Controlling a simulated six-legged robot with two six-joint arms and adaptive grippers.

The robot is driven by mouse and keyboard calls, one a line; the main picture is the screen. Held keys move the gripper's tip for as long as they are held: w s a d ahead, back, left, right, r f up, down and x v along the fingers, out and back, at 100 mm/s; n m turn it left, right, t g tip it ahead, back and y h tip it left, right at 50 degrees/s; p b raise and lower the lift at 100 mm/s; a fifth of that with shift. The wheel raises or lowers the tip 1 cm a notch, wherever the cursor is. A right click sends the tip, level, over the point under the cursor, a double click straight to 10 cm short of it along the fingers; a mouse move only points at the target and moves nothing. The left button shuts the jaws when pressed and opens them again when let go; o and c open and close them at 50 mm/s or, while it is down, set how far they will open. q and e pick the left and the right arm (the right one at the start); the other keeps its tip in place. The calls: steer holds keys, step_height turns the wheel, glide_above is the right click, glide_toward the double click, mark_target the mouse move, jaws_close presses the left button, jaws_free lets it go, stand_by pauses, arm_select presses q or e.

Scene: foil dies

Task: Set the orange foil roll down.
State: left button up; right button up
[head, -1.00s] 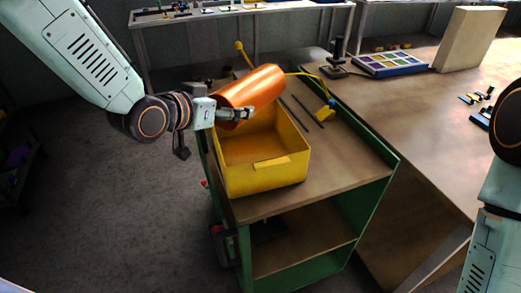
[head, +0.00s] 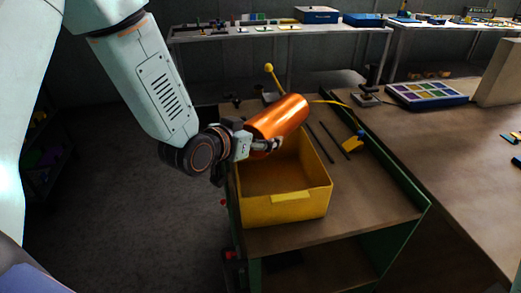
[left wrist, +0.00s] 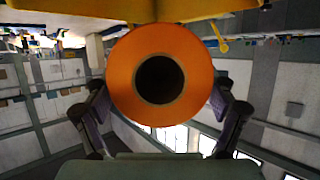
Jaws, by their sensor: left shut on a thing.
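The orange foil roll (head: 279,118) is a shiny cylinder, tilted, at the back left of a yellow bin (head: 286,212). My left gripper (head: 268,146) is shut on the roll near its lower left end. In the left wrist view the roll (left wrist: 160,37) shows end-on with its dark core hole, between the two fingers. I cannot tell whether the roll touches the bin's rim. The inside of the bin that I can see is empty. My right gripper is out of view.
The bin stands on a green-framed cart with a brown top (head: 385,203). Dark rods and a yellow tool (head: 353,141) lie to its right. A workbench (head: 440,140) with a colored tray (head: 427,94) is at right.

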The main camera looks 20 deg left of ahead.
mark_target(252, 151)
arm_select(q)
step_height(252, 151, down, 3)
steer(key=shift+f, duration=0.2)
steer(key=shift+w+a+f, duration=0.15)
steer(key=shift+w+f, duration=0.05)
steer(key=shift+f, duration=0.1)
steer(key=shift+r, duration=0.1)
steer(key=shift+s+b, duration=0.15)
steer(key=shift+b, duration=0.15)
steer(key=shift+f, duration=0.25)
